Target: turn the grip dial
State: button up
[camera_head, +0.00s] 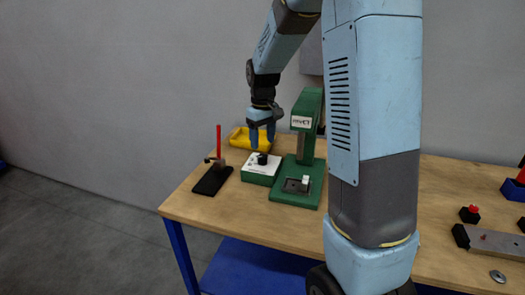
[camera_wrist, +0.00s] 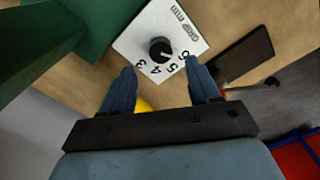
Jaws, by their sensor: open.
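The grip dial is a black round knob (camera_wrist: 160,49) on the white top of a small box (camera_wrist: 186,22) with printed numbers and the words GRIP MM. In the head view the knob (camera_head: 262,159) sits on the white-topped, green-sided box (camera_head: 258,180). My gripper (camera_head: 262,138) hangs just above the knob, fingers pointing down. In the wrist view its two blue fingers (camera_wrist: 160,82) are apart, with the knob beyond their tips, about midway between them. Nothing is between the fingers. I cannot tell the exact gap between fingertips and knob.
A green press-like machine (camera_head: 306,125) stands right of the box. A black base with a red upright rod (camera_head: 218,140) stands to the left. A yellow tray (camera_head: 238,138) lies behind. Red buttons (camera_head: 470,213) and a grey bar (camera_head: 495,243) lie on the table's right.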

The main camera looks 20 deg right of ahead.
aim_at(263, 156)
notch_tip(263, 156, up, 7)
dwell(0.3)
jog(key=shift+r, duration=0.1)
